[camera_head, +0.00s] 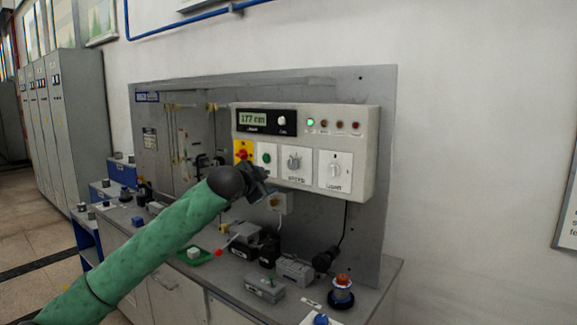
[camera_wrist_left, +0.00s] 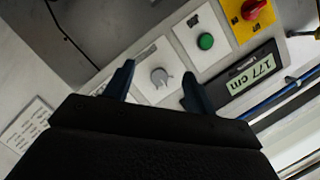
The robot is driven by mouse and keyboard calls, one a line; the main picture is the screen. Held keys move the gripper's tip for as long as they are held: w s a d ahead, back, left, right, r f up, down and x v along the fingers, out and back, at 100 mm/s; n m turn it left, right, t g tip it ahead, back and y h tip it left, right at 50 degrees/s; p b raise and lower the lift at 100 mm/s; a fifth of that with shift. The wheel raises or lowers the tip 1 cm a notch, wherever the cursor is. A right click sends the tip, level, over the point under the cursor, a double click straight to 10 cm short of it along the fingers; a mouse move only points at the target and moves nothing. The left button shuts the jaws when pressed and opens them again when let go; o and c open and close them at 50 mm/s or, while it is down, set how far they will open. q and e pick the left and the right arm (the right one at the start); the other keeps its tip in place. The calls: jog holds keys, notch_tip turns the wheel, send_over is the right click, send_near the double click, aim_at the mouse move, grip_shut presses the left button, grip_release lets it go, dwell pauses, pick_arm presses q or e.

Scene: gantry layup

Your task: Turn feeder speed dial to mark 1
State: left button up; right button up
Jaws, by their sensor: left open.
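The feeder speed dial (camera_head: 294,161) is a grey knob on a white square plate on the front of the control box. The lettering below it looks like "SPEED" but is small. My left gripper (camera_head: 262,184) is in front of the box, below and left of the dial. In the left wrist view the dial (camera_wrist_left: 160,77) shows between the two dark fingertips of my open left gripper (camera_wrist_left: 158,70). The fingers appear apart from the knob; the remaining distance is hard to judge. The dial's marks are too small to read. My right gripper is out of view.
The display (camera_head: 253,119) reads 177 cm.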

aim_at(291, 165)
pick_arm(q)
jog(key=w+d+m+h, duration=0.1)
jog(key=w+d+r+m+h, duration=0.1)
jog(key=w+d+h, duration=0.1)
jog(key=w+d+r+m+h+p, duration=0.1)
jog(key=w, duration=0.1)
jog(key=shift+d+r+m+h, duration=0.2)
jog(key=shift+d+m+h, duration=0.1)
jog(key=shift+d+m, duration=0.1)
jog(key=p+x, duration=0.1)
jog(key=x, duration=0.2)
jog(key=shift+w+d, duration=0.45)
jog(key=shift+w, duration=0.1)
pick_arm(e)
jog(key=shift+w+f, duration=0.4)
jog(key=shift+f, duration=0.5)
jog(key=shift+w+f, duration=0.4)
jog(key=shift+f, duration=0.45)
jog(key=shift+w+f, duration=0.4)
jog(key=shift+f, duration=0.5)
pick_arm(q)
jog(key=c, duration=1)
